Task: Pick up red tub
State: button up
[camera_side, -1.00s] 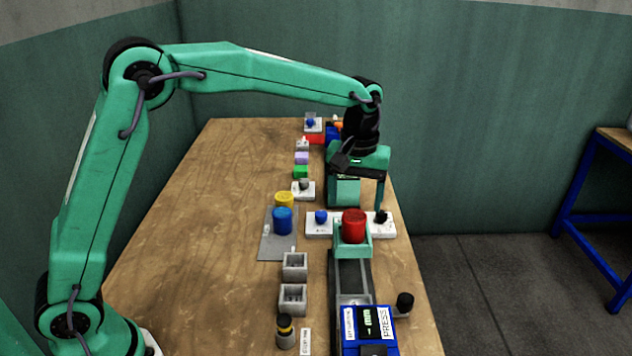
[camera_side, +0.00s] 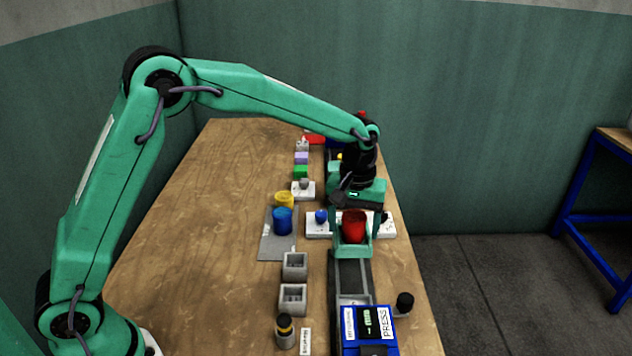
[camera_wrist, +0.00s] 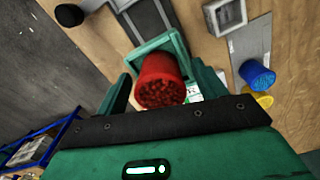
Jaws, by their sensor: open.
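The tub and tray partly hide the fingers there.
A blue tub (camera_side: 282,221) and yellow tub (camera_side: 285,199) stand on a grey plate (camera_side: 272,248) to the left. Grey square boxes (camera_side: 294,265) and the blue press (camera_side: 368,330) are nearer. The table's left side is clear.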

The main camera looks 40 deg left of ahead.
aim_at(355, 219)
jog(key=shift+f, duration=0.1)
dwell(0.4)
jog(key=c, duration=1.1)
jog(key=shift+r, duration=0.2)
jog(key=shift+r, duration=0.6)
jog(key=r, duration=0.3)
jog(key=shift+s+d+r, duration=0.1)
jog(key=shift+s+d, duration=0.2)
jog(key=shift+d, duration=0.1)
jog(key=s+d+r, duration=0.4)
jog(key=s+d, duration=0.1)
jog(key=s+d+r, duration=0.2)
jog(key=shift+s+d+r, duration=0.15)
jog(key=shift+s+d, duration=0.1)
jog(key=shift+d, duration=0.05)
